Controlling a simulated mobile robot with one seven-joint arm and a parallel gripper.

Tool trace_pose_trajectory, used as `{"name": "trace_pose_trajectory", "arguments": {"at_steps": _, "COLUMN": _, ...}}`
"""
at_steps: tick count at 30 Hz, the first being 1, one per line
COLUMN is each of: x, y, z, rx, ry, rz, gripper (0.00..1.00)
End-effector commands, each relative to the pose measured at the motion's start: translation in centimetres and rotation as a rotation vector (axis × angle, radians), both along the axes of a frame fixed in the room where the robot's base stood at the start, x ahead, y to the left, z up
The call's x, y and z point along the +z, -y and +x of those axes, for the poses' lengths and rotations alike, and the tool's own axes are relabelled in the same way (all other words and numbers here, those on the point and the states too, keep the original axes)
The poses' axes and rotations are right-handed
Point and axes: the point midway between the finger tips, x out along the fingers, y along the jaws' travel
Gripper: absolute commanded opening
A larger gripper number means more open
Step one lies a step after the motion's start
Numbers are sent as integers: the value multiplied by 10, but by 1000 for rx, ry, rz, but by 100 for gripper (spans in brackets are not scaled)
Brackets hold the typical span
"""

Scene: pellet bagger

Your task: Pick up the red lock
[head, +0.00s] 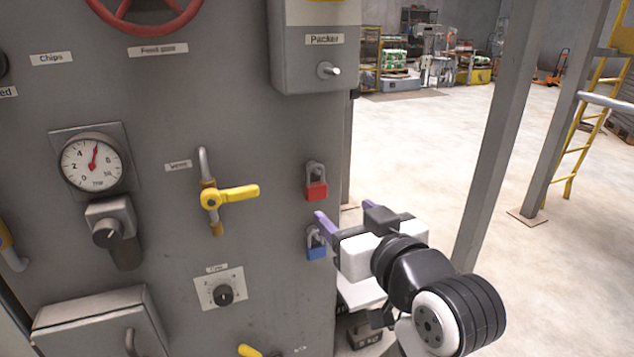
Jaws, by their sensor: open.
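The red lock (316,189) hangs by its grey shackle near the right edge of the grey machine panel in the head view. A blue lock (316,246) hangs just below it. My gripper (345,214) is open and empty, with purple fingertips pointing left toward the panel. It is a little below and to the right of the red lock, and its near finger shows close to the top of the blue lock. I cannot tell whether that finger touches anything.
Left of the locks is a valve with a yellow handle (229,196). A grey Packer box (315,45) juts out above the red lock. A gauge (92,164) and knobs sit further left. A grey post (500,130) stands at right; open floor lies beyond.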

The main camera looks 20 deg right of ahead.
Motion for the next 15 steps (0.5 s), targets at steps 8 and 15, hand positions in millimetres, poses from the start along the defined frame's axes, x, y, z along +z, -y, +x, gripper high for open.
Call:
{"name": "trace_pose_trajectory", "arguments": {"at_steps": 8, "x": -8, "y": 7, "z": 5, "rx": -8, "ry": -28, "rz": 2, "gripper": 64}}
{"name": "trace_pose_trajectory", "arguments": {"at_steps": 15, "x": -13, "y": 5, "z": 34, "rx": -6, "ry": -26, "rz": 2, "gripper": 64}}
